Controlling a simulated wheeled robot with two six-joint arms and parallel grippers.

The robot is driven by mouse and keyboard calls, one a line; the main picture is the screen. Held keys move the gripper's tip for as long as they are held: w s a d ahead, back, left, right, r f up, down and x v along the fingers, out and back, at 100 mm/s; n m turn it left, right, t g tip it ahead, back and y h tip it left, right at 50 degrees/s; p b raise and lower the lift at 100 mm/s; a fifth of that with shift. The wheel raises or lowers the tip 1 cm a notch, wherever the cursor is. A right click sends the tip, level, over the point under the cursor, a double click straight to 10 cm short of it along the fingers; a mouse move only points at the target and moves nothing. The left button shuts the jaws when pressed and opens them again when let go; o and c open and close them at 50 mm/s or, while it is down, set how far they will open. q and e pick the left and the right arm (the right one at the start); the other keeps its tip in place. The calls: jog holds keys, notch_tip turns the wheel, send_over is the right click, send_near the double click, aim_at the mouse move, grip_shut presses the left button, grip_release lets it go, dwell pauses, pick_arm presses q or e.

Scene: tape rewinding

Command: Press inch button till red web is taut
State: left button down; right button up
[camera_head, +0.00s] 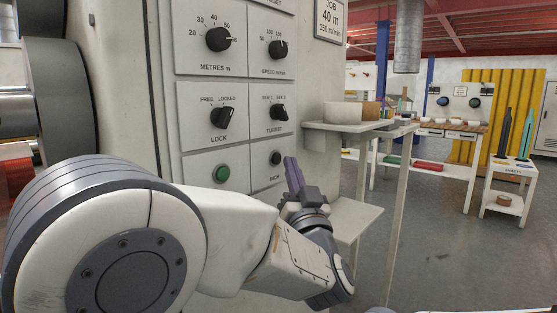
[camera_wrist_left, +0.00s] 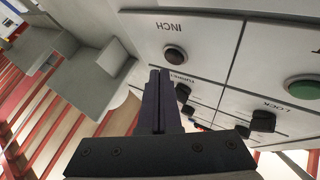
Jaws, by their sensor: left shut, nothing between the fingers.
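The inch button (camera_head: 275,158) is a small black round button on the lower right plate of the control panel, above the label INCH. My left gripper (camera_head: 290,162) is shut and empty, its dark fingers pointing up just right of the button. In the left wrist view the inch button (camera_wrist_left: 174,53) sits just beyond the fingertips (camera_wrist_left: 160,72); a gap shows between them, and I see no contact. A red patch (camera_head: 17,174), perhaps the red web, shows at the left edge below a metal roll (camera_head: 15,105); its tautness cannot be told. My right gripper is out of view.
A green button (camera_head: 222,173) is left of the inch button. The lock knob (camera_head: 223,117) and turret knob (camera_head: 279,112) are above. Open floor (camera_head: 430,215) lies farther right.

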pick_arm(q)
jog(key=s+d, duration=0.1)
jog(key=d, duration=0.1)
jog(key=s+d, duration=0.2)
dwell(0.3)
dwell(0.4)
